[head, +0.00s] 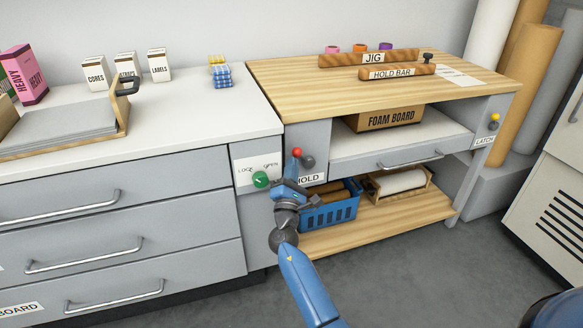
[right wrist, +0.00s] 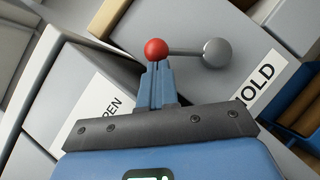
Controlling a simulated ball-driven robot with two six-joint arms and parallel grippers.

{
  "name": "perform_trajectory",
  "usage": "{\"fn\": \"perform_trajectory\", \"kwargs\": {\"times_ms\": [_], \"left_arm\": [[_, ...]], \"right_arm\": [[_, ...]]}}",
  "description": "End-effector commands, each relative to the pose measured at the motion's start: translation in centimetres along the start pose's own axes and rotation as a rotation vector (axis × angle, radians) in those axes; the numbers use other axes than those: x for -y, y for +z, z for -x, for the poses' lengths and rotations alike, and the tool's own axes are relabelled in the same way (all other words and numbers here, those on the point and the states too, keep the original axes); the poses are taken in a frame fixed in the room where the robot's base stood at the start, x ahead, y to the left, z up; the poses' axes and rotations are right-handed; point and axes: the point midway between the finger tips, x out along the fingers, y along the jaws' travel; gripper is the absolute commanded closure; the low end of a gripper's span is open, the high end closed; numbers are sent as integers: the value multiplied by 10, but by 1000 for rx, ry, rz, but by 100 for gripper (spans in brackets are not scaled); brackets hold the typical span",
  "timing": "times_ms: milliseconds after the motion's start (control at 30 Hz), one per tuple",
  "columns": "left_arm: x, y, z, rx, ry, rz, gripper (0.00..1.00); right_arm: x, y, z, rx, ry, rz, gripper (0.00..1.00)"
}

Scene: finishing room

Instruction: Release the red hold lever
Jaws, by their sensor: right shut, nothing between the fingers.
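The hold lever has a red ball (head: 297,152) joined by a short rod to a grey ball (head: 308,162), on the grey post at the bench's left front, above the HOLD label (head: 314,178). In the right wrist view the red ball (right wrist: 156,49) is left of the grey ball (right wrist: 217,52), with the rod nearly level. My right gripper (head: 293,170) is shut and empty. Its closed fingertips (right wrist: 158,68) are right at the red ball in the picture; I cannot tell whether they touch it. The fingers hide the ball's lower edge. My left gripper is not in view.
A green knob (head: 261,180) on a LOCK/OPEN plate (head: 257,165) is just left of my right gripper. A blue basket (head: 330,211) stands on the lower shelf to its right.

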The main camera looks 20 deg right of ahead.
Motion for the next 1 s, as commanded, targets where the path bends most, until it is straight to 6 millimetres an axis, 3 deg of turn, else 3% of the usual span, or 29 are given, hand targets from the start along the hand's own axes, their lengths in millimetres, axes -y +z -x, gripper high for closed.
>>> {"fn": "perform_trajectory", "kwargs": {"times_ms": [267, 1000], "left_arm": [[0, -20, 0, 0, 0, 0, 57], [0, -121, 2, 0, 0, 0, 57]], "right_arm": [[-6, 11, -7, 1, -63, -94, 100], [-2, 56, -37, 2, -446, -662, 100]]}}
